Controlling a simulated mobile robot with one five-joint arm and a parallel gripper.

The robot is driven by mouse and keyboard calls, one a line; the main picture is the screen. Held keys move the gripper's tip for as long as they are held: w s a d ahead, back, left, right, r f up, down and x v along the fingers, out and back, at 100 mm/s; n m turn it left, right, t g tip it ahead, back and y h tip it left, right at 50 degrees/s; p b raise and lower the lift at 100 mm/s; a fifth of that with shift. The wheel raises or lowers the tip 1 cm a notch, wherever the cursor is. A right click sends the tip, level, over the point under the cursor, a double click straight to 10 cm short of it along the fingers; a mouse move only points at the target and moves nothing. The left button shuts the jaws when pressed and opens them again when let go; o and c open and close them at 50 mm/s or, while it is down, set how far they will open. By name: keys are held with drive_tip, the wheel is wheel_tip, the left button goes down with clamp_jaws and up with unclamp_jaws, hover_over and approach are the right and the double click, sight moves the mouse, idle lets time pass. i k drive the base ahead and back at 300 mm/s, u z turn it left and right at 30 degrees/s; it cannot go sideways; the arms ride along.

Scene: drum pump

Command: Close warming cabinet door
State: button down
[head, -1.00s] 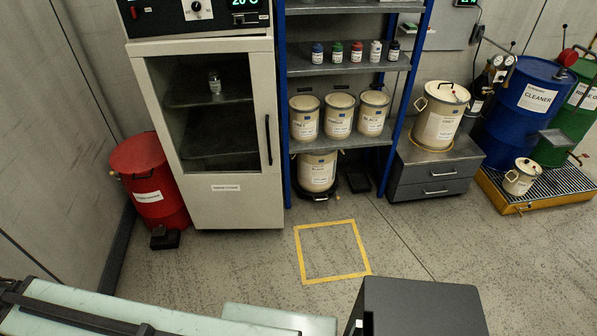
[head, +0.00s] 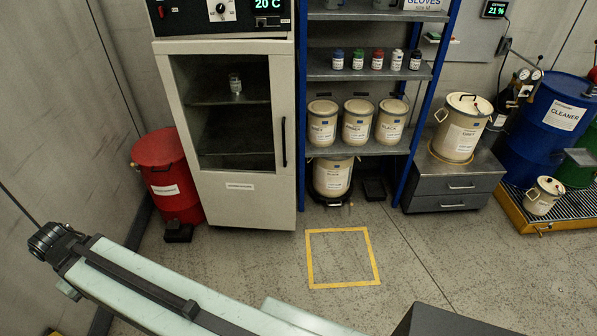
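The warming cabinet (head: 275,208) stands at left of centre, pale cream, under a black control panel (head: 180,18) reading 20 C. Its door (head: 240,207) has a large glass window and a dark vertical handle (head: 284,142) on the right side. The door appears to sit flush with the cabinet front; no gap shows. A small jar (head: 235,83) stands on a shelf behind the glass. My pale green arm lies across the lower left, well apart from the door. A dark joint shows at its upper left end. My gripper's fingers are not visible.
A red bin (head: 170,200) with a pedal stands close left of the cabinet. A blue-framed shelf (head: 395,149) with cans and bottles adjoins it on the right. A yellow floor square (head: 343,286) lies in front. The floor between is clear.

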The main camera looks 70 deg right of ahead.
sight(234, 198)
drive_tip(key=z, duration=0.15)
drive_tip(key=i, duration=1)
drive_tip(key=u, duration=0.05)
